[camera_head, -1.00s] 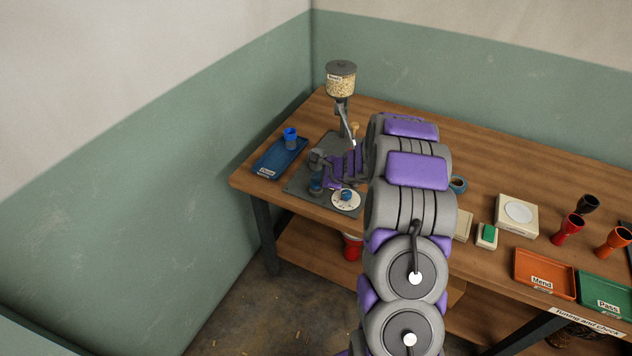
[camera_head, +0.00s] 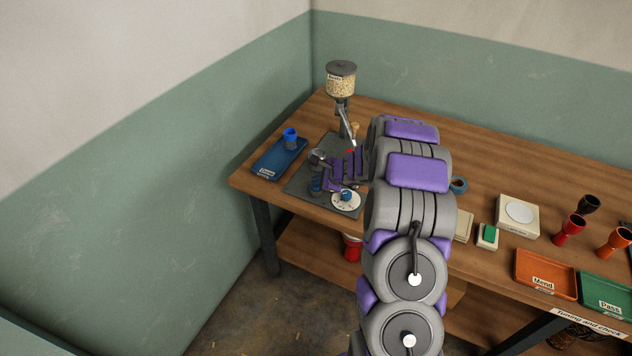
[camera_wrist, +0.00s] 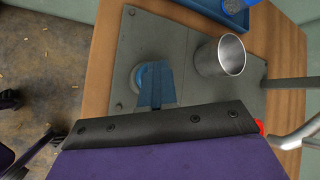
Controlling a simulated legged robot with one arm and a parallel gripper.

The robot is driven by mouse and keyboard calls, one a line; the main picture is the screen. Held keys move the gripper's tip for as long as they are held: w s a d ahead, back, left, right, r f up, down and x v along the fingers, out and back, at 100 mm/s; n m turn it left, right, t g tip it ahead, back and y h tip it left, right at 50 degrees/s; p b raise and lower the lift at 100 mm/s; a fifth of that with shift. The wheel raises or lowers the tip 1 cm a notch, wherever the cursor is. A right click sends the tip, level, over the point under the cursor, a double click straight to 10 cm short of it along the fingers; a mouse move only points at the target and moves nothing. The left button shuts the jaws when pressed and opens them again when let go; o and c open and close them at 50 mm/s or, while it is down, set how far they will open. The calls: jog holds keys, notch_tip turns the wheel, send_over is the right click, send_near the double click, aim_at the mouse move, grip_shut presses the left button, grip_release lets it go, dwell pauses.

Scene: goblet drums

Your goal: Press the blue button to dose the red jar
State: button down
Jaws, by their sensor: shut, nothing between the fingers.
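The blue button (camera_head: 346,196) sits on a round white disc at the front of the grey base plate. A grain dispenser (camera_head: 341,80) stands at the back of the plate. A small red spot (camera_head: 351,151) shows near its spout, and at the wrist view's edge (camera_wrist: 260,127); I cannot tell if it is the red jar.
A metal cup (camera_wrist: 231,56) stands on the plate. A blue tray (camera_head: 269,166) with a blue goblet (camera_head: 290,138) lies left.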

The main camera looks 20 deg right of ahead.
jog(key=shift+a+r+p, duration=0.1)
jog(key=shift+r+p, duration=1.05)
jog(key=shift+r, duration=0.25)
notch_tip(320, 180, up, 5)
jog(key=p, duration=0.4)
dwell(0.4)
